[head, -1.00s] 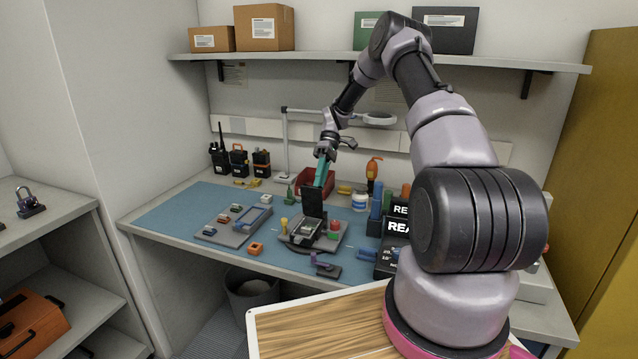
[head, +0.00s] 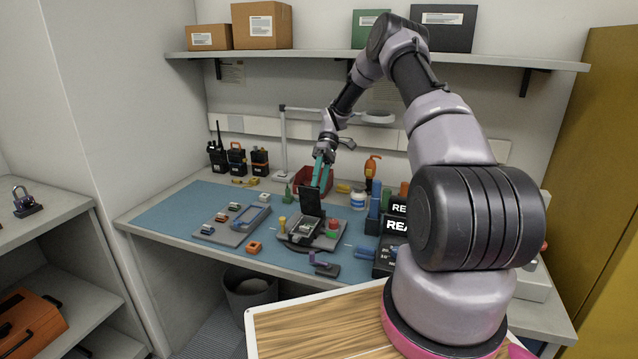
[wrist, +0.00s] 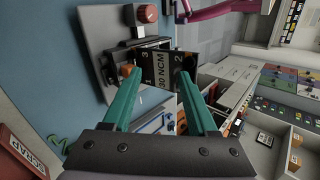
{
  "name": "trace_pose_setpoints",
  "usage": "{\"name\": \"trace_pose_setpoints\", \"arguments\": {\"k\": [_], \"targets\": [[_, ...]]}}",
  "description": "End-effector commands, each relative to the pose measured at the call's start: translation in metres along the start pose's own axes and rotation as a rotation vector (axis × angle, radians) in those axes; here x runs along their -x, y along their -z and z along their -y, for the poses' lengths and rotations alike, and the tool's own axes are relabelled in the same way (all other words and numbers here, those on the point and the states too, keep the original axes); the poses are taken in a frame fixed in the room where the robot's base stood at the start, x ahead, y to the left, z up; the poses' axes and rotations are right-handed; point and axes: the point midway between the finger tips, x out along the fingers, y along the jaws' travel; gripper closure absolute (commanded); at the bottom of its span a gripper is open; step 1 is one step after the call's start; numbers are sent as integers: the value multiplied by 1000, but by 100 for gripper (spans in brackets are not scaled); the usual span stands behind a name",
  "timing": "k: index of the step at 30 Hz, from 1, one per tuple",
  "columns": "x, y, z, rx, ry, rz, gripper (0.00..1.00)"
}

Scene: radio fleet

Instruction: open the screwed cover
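The black cover (head: 311,202) stands raised, nearly upright, at the back of a grey fixture on the blue mat. In the wrist view the black plate (wrist: 160,70) carries a "30 NCM" label and the numbers 1, 2 and 3. The opened unit (head: 305,228) lies in front of the cover. My gripper (head: 319,184) is just above and behind the cover's top edge. In the wrist view its teal fingers (wrist: 160,76) are spread, with the plate beyond their tips. I cannot tell whether they touch it. No screws are clearly visible.
A red bin (head: 314,180) stands behind my gripper. A magnifier lamp (head: 376,117), a white jar (head: 358,199) and black boxes (head: 392,226) are nearby. The mat's left is clear.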

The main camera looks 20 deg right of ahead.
Motion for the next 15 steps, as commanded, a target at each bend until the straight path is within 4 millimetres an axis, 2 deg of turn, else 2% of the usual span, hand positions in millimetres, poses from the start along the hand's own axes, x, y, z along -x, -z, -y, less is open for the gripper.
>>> {"name": "trace_pose_setpoints", "arguments": {"k": [5, 8, 15], "targets": [[0, 0, -2, 1, -3, 0, 59], [7, 0, -2, 1, -4, -2, 59], [51, 0, -1, 0, -4, -4, 59]]}}
